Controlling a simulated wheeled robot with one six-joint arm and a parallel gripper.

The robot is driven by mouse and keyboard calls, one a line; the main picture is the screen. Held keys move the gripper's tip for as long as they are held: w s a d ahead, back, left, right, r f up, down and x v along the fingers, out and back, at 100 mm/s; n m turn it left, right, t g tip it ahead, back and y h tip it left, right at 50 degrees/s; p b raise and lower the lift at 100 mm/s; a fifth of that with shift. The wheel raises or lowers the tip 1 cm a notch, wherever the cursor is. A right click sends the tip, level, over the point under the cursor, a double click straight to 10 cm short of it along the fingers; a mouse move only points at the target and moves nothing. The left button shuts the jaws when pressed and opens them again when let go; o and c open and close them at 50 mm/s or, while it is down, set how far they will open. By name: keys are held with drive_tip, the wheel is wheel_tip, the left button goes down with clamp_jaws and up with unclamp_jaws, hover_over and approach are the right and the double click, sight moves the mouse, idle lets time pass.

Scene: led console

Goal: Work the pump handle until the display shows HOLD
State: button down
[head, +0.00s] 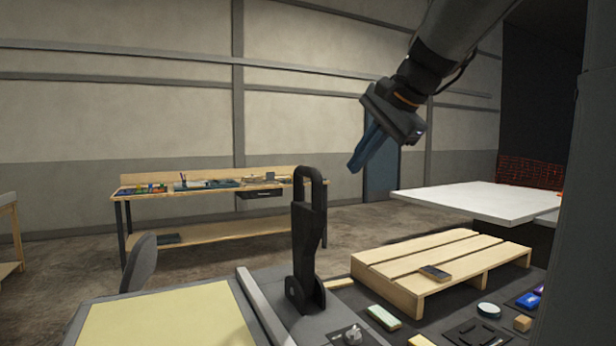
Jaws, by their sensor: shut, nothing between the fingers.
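The black pump handle (309,238) stands upright on its pivot on a dark grey console (275,278), with a closed loop at its top. My gripper (355,168) is shut and empty. It hangs in the air to the right of the handle's loop and a little higher in the picture, apart from it. No lit display or the word HOLD can be made out in this view. A small metal knob (352,335) sits on the console in front of the handle, partly cut by the frame's lower edge.
A wooden pallet (440,262) lies right of the handle with a dark flat object (434,272) on it. Small blocks, a round tin (489,310) and blue items lie nearby. A yellow panel (170,320) is at lower left. A workbench (215,190) stands behind; a white table (475,199) is at right.

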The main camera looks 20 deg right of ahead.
drive_tip(key=shift+m+t, duration=0.4)
drive_tip(key=r, duration=0.3)
drive_tip(key=s+d+r, duration=0.1)
drive_tip(key=shift+r, duration=0.25)
drive_tip(key=p, duration=0.2)
approach(321, 181)
wheel_tip(321, 181, down, 3)
drive_tip(key=shift+w+a+f+p, duration=0.1)
drive_tip(key=shift+w+f+p, duration=0.15)
drive_tip(key=shift+w, duration=0.45)
drive_tip(key=shift+w+a+f+p, duration=0.15)
drive_tip(key=shift+w+p, duration=0.25)
drive_tip(key=shift+w, duration=0.3)
drive_tip(key=shift+w+a+f+p, duration=0.1)
drive_tip(key=shift+w+f+p, duration=0.2)
drive_tip(key=shift+w, duration=0.35)
